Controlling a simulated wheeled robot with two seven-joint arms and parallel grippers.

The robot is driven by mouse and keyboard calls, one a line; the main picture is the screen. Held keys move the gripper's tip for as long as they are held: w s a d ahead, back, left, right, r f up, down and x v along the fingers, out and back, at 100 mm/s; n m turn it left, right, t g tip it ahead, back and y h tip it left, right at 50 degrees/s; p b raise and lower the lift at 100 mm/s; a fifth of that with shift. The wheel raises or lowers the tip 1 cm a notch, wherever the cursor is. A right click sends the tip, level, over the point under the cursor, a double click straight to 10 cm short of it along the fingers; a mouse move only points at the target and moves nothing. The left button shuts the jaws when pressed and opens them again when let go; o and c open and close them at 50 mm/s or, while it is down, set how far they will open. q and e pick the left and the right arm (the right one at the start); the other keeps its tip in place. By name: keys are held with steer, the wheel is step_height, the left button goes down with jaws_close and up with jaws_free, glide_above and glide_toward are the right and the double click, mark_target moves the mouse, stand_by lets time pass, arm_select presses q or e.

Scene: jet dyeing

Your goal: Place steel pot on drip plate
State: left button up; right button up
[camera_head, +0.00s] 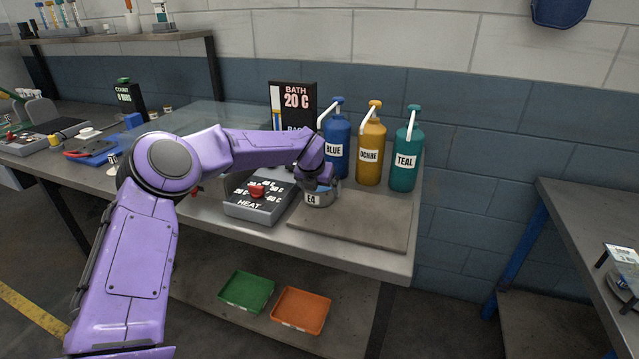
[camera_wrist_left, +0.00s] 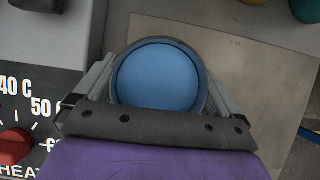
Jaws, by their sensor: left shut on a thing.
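The steel pot (camera_head: 320,196), labelled E4, stands at the left part of a flat grey-brown plate, the drip plate (camera_head: 375,229), on the bench. My left gripper (camera_head: 320,184) is shut on the pot, with a finger on each side of it. In the left wrist view the pot (camera_wrist_left: 158,77) shows from above with blue liquid inside, and the drip plate (camera_wrist_left: 240,75) spreads out beneath and to its right. Whether the pot's base touches the plate is hard to tell. My right gripper is not in view.
The heat control box (camera_head: 260,200) with a red knob is close on the left. Blue (camera_head: 335,145), ochre (camera_head: 370,152) and teal (camera_head: 405,158) pump bottles stand behind the plate. A bath display (camera_head: 294,105) stands behind. The plate's right part is clear.

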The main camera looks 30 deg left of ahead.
arm_select(q)
steer(key=shift+s, duration=0.1)
steer(key=o, duration=1)
steer(key=shift+f, duration=0.1)
steer(key=shift+r, duration=0.2)
steer(key=s, duration=0.1)
steer(key=s+b, duration=0.2)
steer(key=shift+s+d+r, duration=0.15)
steer(key=shift+d+r, duration=0.1)
steer(key=shift+d, duration=0.15)
steer(key=s+b, duration=0.1)
steer(key=s, duration=0.2)
steer(key=s+d+b, duration=0.1)
steer(key=s, duration=0.2)
steer(key=s+d+b, duration=0.1)
steer(key=s, duration=0.2)
steer(key=shift+d+r, duration=0.1)
steer(key=shift+r, duration=0.1)
